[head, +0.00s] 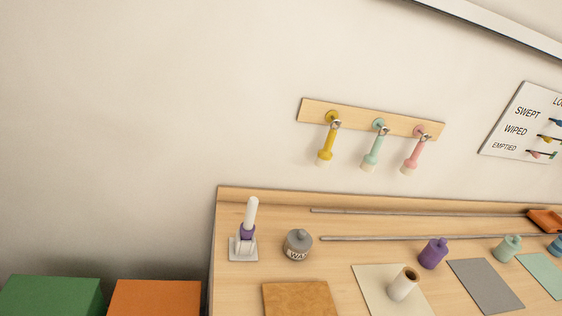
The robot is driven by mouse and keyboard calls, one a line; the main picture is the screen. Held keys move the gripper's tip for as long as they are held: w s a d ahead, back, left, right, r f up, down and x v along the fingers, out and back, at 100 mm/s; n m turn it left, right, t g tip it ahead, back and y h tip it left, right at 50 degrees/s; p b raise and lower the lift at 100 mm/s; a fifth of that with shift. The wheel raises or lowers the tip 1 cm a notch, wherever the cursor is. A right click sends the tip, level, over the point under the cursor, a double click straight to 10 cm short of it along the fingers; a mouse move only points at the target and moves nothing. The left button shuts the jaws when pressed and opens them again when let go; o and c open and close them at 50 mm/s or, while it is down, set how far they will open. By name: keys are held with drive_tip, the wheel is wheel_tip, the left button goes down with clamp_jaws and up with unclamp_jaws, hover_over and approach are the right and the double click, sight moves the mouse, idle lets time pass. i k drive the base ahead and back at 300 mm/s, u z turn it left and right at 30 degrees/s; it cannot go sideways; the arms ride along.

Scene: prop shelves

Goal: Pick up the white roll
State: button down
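The white roll (403,284) stands upright on a cream mat (375,279) on the wooden shelf, at the lower right of the head view. A dark brown core shows at its top. My gripper is not in view, and nothing is seen touching the roll.
A purple bottle (433,253) and a grey mat (485,286) are right of the roll. A grey WAX jar (298,244) and a white-handled tool in a holder (243,246) stand left. Two thin rods (420,238) lie behind. Green (52,296) and orange boxes (154,298) are lower left.

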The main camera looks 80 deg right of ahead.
sight(405, 281)
drive_tip(key=z, duration=2.2)
drive_tip(key=k, duration=1.25)
drive_tip(key=z, duration=0.35)
